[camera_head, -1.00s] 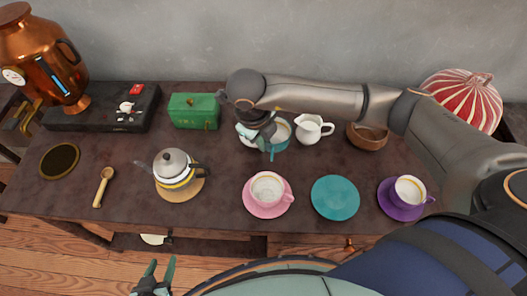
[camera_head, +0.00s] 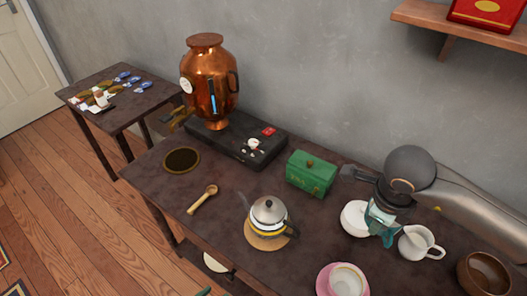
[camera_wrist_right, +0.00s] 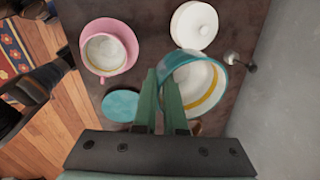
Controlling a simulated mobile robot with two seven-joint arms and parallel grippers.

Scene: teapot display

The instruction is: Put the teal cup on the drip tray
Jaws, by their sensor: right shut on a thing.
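The teal cup (camera_head: 374,222) is in my right gripper (camera_head: 384,214), beside the white lidded pot and the cream jug. In the right wrist view the cup (camera_wrist_right: 222,66) shows a white inside with a yellow band, and the fingers (camera_wrist_right: 165,92) are closed at its near side. Whether they hold wall or handle is unclear, as is its height above the table. The drip tray (camera_head: 182,160) is a dark disc with a brass rim, below the urn's tap at the table's left; it is bare. A small teal tip at the bottom edge may be my left gripper (camera_head: 204,292).
The copper urn (camera_head: 210,85) stands on a black base. The green box (camera_head: 311,174), kettle (camera_head: 268,214) and wooden scoop (camera_head: 202,199) lie between cup and drip tray. The white pot (camera_head: 354,217), cream jug (camera_head: 420,243), wooden bowl (camera_head: 483,273) and pink cup (camera_head: 346,280) are near the gripper.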

